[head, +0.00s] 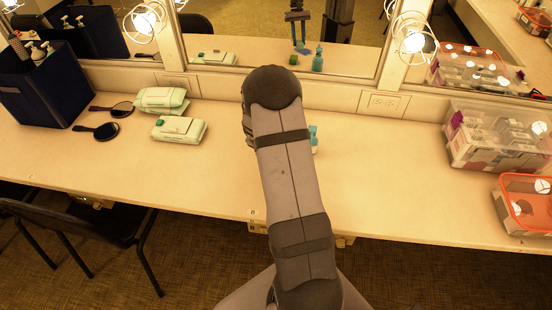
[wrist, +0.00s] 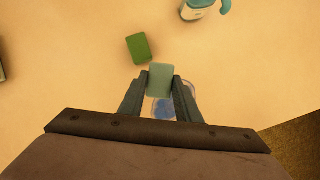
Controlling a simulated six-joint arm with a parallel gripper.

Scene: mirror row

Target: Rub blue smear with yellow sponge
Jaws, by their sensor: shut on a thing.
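In the wrist view my gripper (wrist: 161,82) is shut on a pale grey-green block (wrist: 160,80), held between its two fingertips. The block does not look yellow here; I cannot tell whether it is the yellow sponge. A blue patch (wrist: 164,110), which looks like the blue smear, shows between the fingers, behind the block, inside a pale round outline. Whether the block touches the surface I cannot tell. A green block (wrist: 138,48) lies apart, up and left of my gripper. In the head view my own arm hides my gripper, the held block and the smear.
A white and teal bottle (wrist: 196,10) stands at the top of the wrist view. Wipe packs (head: 180,130), hand mirrors (head: 98,131) and a dark blue bin (head: 45,90) are at the left. Clear boxes (head: 495,140) stand right. The counter (head: 390,180) is bare right of my arm.

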